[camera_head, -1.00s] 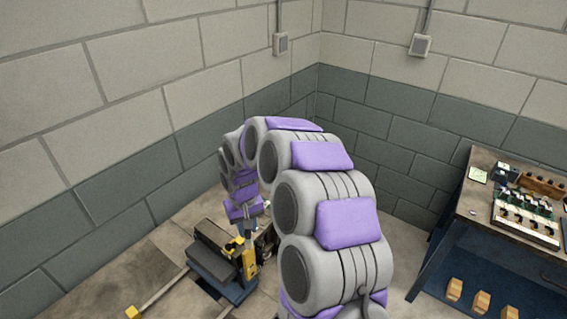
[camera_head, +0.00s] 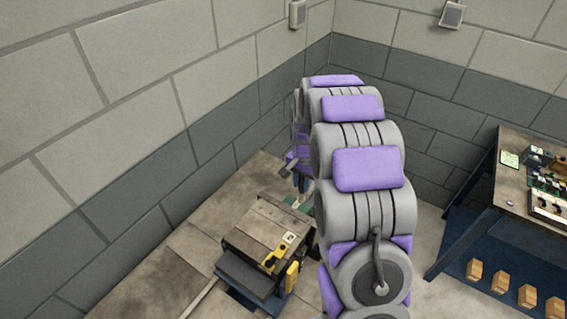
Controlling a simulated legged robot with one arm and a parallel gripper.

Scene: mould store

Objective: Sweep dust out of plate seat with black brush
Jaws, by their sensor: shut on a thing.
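My gripper (camera_head: 303,186) is small and far off at the end of my arched arm, partly hidden by my own arm links. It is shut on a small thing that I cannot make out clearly. It hangs over a green piece (camera_head: 296,204) at the back of a low wood-topped stand (camera_head: 262,228). I cannot tell whether the gripper or what it holds touches anything. I cannot make out the black brush, the plate seat or any dust at this size.
A yellow and black object (camera_head: 274,257) lies on the stand's front edge. A workbench (camera_head: 512,205) with several parts on top stands at the right, with several wooden blocks (camera_head: 500,283) on its lower shelf. Block walls close the corner behind. Floor shows at the left.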

